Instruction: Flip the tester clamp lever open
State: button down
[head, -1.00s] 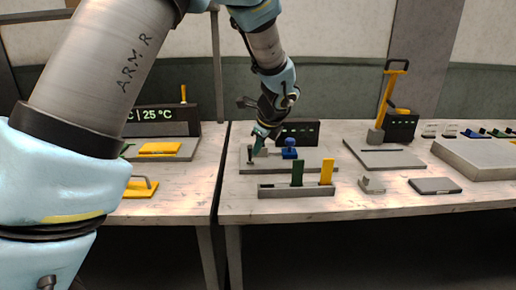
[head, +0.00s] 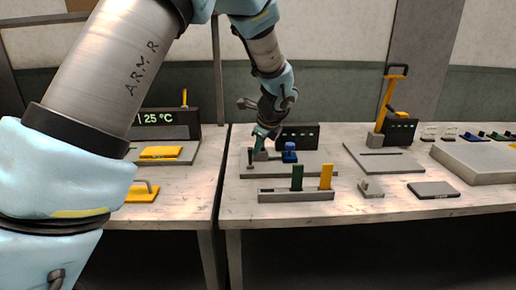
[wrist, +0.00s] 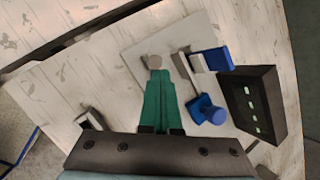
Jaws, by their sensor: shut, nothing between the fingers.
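The tester looks like the pale grey plate (head: 310,168) with a dark lit panel (head: 297,136) at its back. A blue part (head: 290,152) stands on it. I cannot tell for sure which part is the clamp lever. My gripper (head: 256,149) is low over the plate's left part, left of the blue part. In the wrist view its teal fingers (wrist: 158,78) are shut and empty, their tips by a small grey round piece (wrist: 154,62).
A rack (head: 296,195) with a green and a yellow board stands in front of the plate. A yellow-levered press (head: 383,105), a small grey block (head: 370,188) and a flat grey case (head: 435,189) lie to the right. A gap separates the left table.

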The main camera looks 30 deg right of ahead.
jog(key=shift+w+d+r+p, duration=0.15)
jog(key=shift+w+d+p, duration=0.2)
jog(key=shift+w, duration=0.35)
jog(key=shift+s+a, duration=0.1)
jog(key=shift+s, duration=0.05)
jog(key=shift+s+a+f+b, duration=0.25)
jog(key=shift+s+f+b, duration=0.2)
jog(key=shift+s+b, duration=0.15)
jog(key=shift+s+d+r, duration=0.1)
jog(key=s+d+r, duration=0.2)
jog(key=d+r, duration=0.2)
jog(key=r, duration=0.6)
jog(key=shift+d, duration=0.3)
